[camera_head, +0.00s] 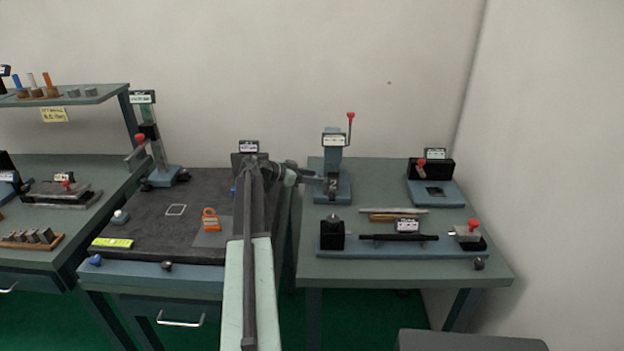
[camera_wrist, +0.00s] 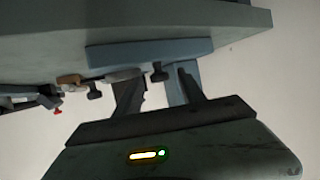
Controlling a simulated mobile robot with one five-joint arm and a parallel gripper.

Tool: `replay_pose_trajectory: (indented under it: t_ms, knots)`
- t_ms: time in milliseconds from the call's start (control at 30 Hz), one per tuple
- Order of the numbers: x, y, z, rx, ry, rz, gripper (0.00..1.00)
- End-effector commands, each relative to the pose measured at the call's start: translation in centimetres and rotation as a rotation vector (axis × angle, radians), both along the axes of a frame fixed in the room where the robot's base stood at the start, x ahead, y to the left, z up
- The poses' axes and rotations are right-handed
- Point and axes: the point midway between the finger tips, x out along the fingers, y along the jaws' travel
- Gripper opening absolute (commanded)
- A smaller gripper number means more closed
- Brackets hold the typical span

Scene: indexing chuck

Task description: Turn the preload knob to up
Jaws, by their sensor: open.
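I cannot tell for sure which part is the preload knob; no label is legible enough to name it. My gripper (camera_head: 312,180) reaches right from the end of my arm and is beside the blue upright device (camera_head: 333,158) bearing a 2 and a red-tipped lever (camera_head: 350,116). Any knob on that device's left side is partly covered by my gripper. In the wrist view my gripper (camera_wrist: 157,88) shows two fingers apart, with nothing clearly between them. Small dark knobs show near them beneath a blue plate (camera_wrist: 150,53); whether a finger touches one, I cannot tell.
Another labelled fixture (camera_head: 248,147) stands behind my arm. The right bench (camera_head: 390,172) also holds a long blue fixture (camera_head: 400,250) in front and a black-and-blue one (camera_head: 436,188) at the back right. The dark mat (camera_head: 150,225) lies left of my arm.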

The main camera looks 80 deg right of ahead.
Motion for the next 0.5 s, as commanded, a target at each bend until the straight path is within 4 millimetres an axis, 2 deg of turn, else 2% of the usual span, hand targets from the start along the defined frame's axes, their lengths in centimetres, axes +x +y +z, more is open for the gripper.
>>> replay_pose_trajectory:
  t_ms: [33,200,500]
  knots:
    - [0.02,0.01,0.03,0.0,0.0,0.0,0.47]
    - [0.05,0.02,0.03,0.0,0.0,0.0,0.0]
    - [0.04,0.11,0.05,-0.001,0.0,0.026,0.0]
